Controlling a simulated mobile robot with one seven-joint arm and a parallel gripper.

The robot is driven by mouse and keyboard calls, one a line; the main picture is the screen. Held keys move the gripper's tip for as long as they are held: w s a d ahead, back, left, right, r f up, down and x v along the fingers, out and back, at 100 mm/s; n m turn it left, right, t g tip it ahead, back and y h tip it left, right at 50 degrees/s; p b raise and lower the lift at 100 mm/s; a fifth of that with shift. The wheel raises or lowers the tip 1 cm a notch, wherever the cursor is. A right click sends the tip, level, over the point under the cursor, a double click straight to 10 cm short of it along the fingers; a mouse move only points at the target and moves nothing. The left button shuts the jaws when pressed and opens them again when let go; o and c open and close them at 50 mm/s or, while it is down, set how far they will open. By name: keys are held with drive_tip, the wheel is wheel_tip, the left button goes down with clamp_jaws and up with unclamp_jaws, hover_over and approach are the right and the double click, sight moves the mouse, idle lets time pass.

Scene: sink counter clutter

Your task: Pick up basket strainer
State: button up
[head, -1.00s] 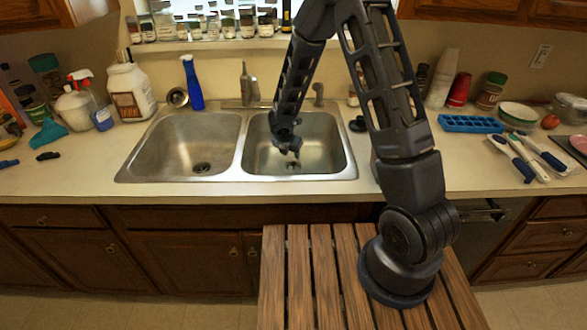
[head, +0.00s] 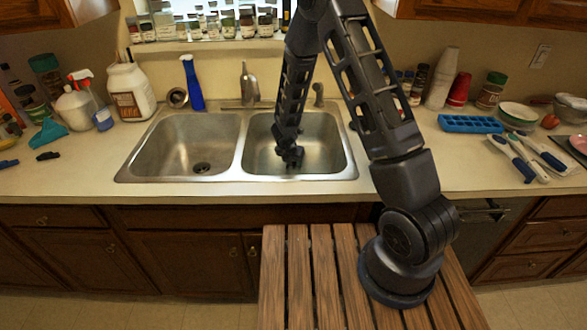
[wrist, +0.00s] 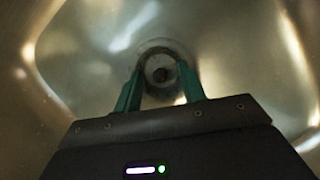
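The basket strainer (wrist: 161,70) shows in the wrist view as a round metal piece with a dark centre at the drain in the floor of the right sink basin (head: 331,143). In the head view my arm and gripper hide that drain. My gripper (head: 291,162) points down inside the right basin, low over its floor. In the wrist view my gripper (wrist: 162,82) has its two green fingers apart, one to the left and one to the right of the strainer. Nothing is held between them. I cannot tell whether the fingertips touch the strainer.
The left basin (head: 165,150) is empty apart from its drain (head: 202,167). The faucet (head: 249,88) stands behind the basins, beside a blue bottle (head: 192,83) and a round metal piece (head: 178,97). A blue tray (head: 470,124) and utensils lie on the right counter.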

clamp_jaws()
